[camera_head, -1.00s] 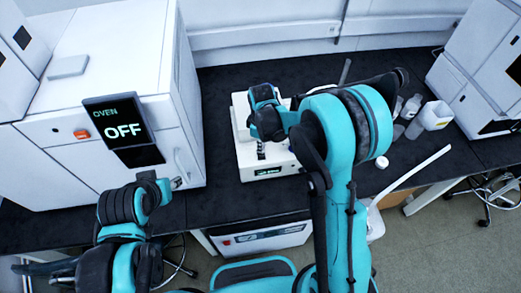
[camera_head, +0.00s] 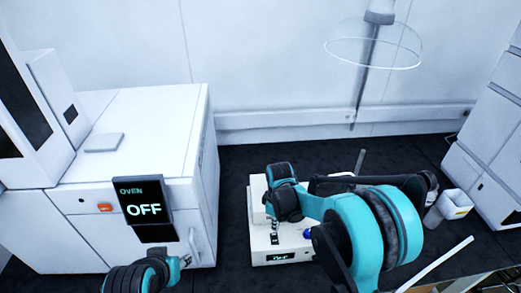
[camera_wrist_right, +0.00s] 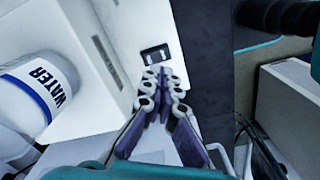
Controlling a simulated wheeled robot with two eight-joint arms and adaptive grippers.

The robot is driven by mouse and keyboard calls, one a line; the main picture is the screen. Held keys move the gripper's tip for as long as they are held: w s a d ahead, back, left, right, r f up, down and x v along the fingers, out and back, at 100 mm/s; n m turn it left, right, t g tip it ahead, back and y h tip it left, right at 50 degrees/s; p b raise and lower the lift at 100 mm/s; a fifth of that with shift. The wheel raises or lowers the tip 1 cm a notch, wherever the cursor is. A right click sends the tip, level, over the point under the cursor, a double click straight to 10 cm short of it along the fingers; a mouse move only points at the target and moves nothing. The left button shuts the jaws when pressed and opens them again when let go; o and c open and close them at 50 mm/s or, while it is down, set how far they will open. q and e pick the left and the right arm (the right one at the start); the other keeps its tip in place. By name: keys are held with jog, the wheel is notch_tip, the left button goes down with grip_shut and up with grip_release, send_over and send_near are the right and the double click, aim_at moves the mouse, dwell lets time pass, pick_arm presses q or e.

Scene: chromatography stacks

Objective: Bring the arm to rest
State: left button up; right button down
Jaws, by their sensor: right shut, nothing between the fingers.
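My right arm reaches over a white benchtop device (camera_head: 257,247) with a small lit display on its front. My right gripper (camera_head: 275,238) points down in front of the device's upper part. In the right wrist view its fingers (camera_wrist_right: 164,76) are together with nothing between them. A white bottle labelled WATER (camera_wrist_right: 22,95) stands left of the fingers there, apart from them. My left arm shows at the bottom left of the head view, with its gripper (camera_head: 185,261) in front of the oven (camera_head: 65,235). It is too small and partly cut off to read its jaws.
The oven's display (camera_head: 143,207) reads OFF. Right of my right arm are an open white container (camera_head: 455,205) and a white cabinet (camera_head: 490,165). A clear dome (camera_head: 373,55) hangs above the black bench (camera_head: 235,200). Bare bench lies between oven and device.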

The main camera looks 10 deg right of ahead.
jog(key=s+d+r+m+t+b, duration=0.3)
jog(key=s+d+r+m+b, duration=0.15)
jog(key=s+r, duration=0.3)
jog(key=s+d+f+m+t+b, duration=0.2)
jog(key=s+m+t+b, duration=0.2)
jog(key=s+m, duration=0.3)
jog(key=s+b, duration=0.1)
jog(key=s, duration=0.2)
jog(key=shift+d+f, duration=0.3)
jog(key=shift+m, duration=0.25)
dwell(1.0)
